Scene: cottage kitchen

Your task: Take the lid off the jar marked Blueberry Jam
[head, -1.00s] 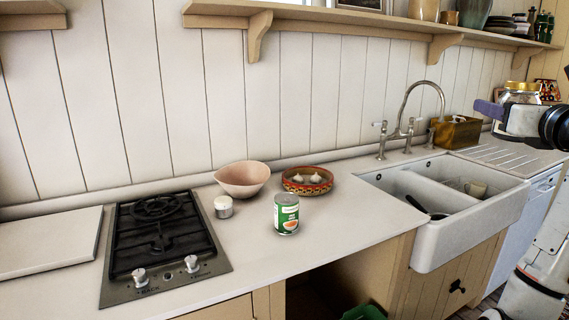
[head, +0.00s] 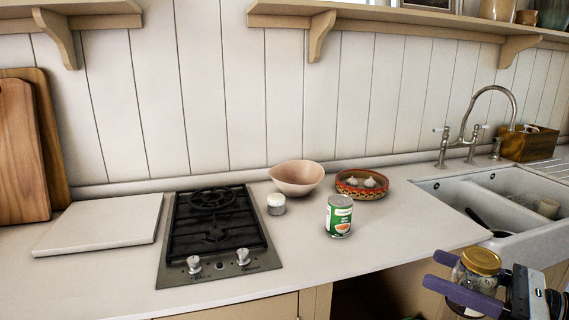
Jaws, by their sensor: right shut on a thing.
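A glass jar (head: 461,276) with a gold lid (head: 482,261) is at the lower right of the head view. The lid is on the jar. My right gripper (head: 436,270) is shut on the jar, its two purple fingers on either side of the glass below the lid. The jar is held in the air in front of the counter edge, below the sink. I cannot read any label on it, so I cannot tell whether it says Blueberry Jam. My left gripper is not in view.
The counter (head: 300,245) has free room in front of a green-labelled can (head: 339,216). Behind stand a pink bowl (head: 297,178), a patterned dish (head: 362,184) and a small white-topped pot (head: 276,204). A gas hob (head: 216,235) is left; the sink (head: 475,195) is right.

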